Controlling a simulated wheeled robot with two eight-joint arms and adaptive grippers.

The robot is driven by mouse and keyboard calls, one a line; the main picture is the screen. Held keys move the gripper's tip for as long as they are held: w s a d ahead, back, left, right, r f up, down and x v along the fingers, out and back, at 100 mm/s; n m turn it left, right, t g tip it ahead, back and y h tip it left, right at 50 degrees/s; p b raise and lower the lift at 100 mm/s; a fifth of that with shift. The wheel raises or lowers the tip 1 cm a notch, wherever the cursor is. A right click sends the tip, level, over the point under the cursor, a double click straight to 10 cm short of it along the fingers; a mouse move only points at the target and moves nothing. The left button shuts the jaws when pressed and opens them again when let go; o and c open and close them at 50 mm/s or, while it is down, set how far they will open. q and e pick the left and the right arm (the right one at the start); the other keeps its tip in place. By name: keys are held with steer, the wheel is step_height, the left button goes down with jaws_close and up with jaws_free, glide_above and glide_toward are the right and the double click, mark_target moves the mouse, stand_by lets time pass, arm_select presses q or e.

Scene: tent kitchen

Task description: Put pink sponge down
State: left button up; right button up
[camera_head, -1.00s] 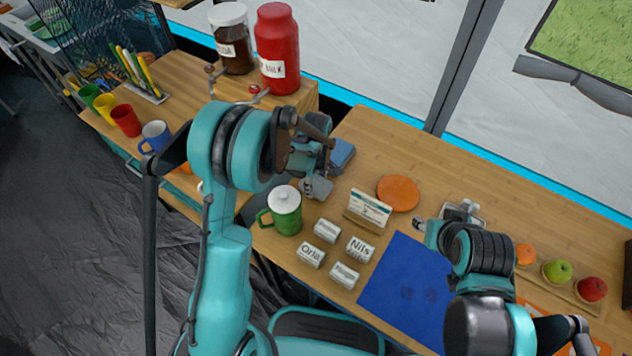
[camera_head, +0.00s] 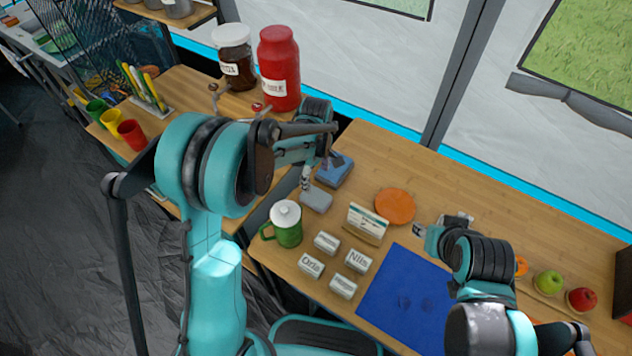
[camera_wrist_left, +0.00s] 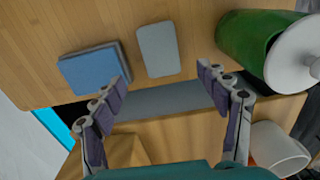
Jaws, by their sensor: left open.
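No sponge looks clearly pink. A small grey block like a sponge (camera_head: 316,200) lies flat on the wooden counter; it also shows in the left wrist view (camera_wrist_left: 158,50). Beside it lies a blue sponge-like block (camera_head: 335,170), which also shows in the left wrist view (camera_wrist_left: 88,72). My left gripper (camera_head: 320,166) is open and empty, apart from the grey block. In the left wrist view its spread fingers (camera_wrist_left: 162,76) are on the near side of the grey block. My right gripper (camera_head: 418,230) is over the counter near the blue mat; its jaws are too small to read.
A green mug with a white lid (camera_head: 287,226) stands close to the grey block. Several labelled white blocks (camera_head: 343,286), a card stand (camera_head: 367,221), an orange disc (camera_head: 395,206) and the blue mat (camera_head: 408,300) are to the right. A gap separates this counter from the left one.

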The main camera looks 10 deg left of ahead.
arm_select(q)
steer(key=s+a+r+m+t, duration=0.35)
steer(key=s+r+m, duration=0.35)
steer(key=r, duration=0.5)
steer(key=s+a+r+m+t, duration=0.1)
steer(key=s+m+t, duration=0.1)
steer(key=s, duration=0.4)
steer(key=s+a+r+m+t, duration=0.1)
steer(key=s+a+m, duration=0.1)
steer(key=s+m, duration=0.2)
steer(key=s, duration=0.2)
steer(key=shift+s+r+m+t, duration=0.3)
steer(key=shift+r+t, duration=0.05)
steer(key=shift+a, duration=0.1)
